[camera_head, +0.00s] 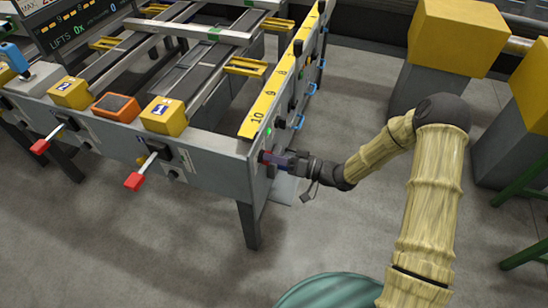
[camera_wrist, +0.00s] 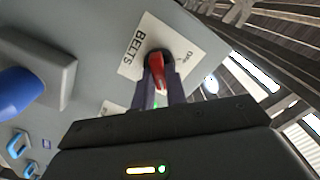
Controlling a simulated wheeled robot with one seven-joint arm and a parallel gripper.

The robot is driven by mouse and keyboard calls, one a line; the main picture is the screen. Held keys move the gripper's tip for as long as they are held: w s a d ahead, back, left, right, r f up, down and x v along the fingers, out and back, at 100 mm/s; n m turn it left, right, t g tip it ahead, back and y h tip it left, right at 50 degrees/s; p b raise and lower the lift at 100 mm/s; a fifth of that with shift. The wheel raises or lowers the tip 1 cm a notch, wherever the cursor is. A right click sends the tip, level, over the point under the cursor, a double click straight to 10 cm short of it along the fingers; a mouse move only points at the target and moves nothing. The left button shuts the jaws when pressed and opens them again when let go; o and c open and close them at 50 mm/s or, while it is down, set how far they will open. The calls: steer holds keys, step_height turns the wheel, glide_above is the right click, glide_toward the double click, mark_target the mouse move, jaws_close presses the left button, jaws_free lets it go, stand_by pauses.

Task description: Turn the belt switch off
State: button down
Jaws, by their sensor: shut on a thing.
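The belt switch (camera_wrist: 157,66) is a red rotary handle on a dark base, set on a white plate marked BELTS (camera_wrist: 133,50) in the wrist view. The small word on the plate's other side is too blurred to read surely. My gripper (camera_wrist: 159,84) is shut on the red handle, with a dark finger on each side of it. In the head view my gripper (camera_head: 277,160) reaches from the right to the end panel of the runout table (camera_head: 215,148), just below a green light (camera_head: 269,132). The switch is mostly hidden there by the fingers.
Red-tipped levers (camera_head: 135,181) stick out of the table's front. Blue handles (camera_head: 298,122) line its right side, and a large blue knob (camera_wrist: 18,92) is near my gripper in the wrist view. Yellow-topped grey blocks (camera_head: 455,38) stand at right. Floor between is clear.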

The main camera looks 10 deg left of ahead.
steer(key=shift+n, duration=0.3)
steer(key=shift+s+f+n+b, duration=0.15)
steer(key=shift+n+b, duration=2.3)
steer(key=shift+n, duration=1.85)
steer(key=shift+s+n+b, duration=0.1)
steer(key=shift+n+b, duration=2.3)
steer(key=shift+n, duration=1.9)
steer(key=c, duration=1.4)
jaws_free()
steer(key=shift+c, duration=0.2)
steer(key=shift+s, duration=0.1)
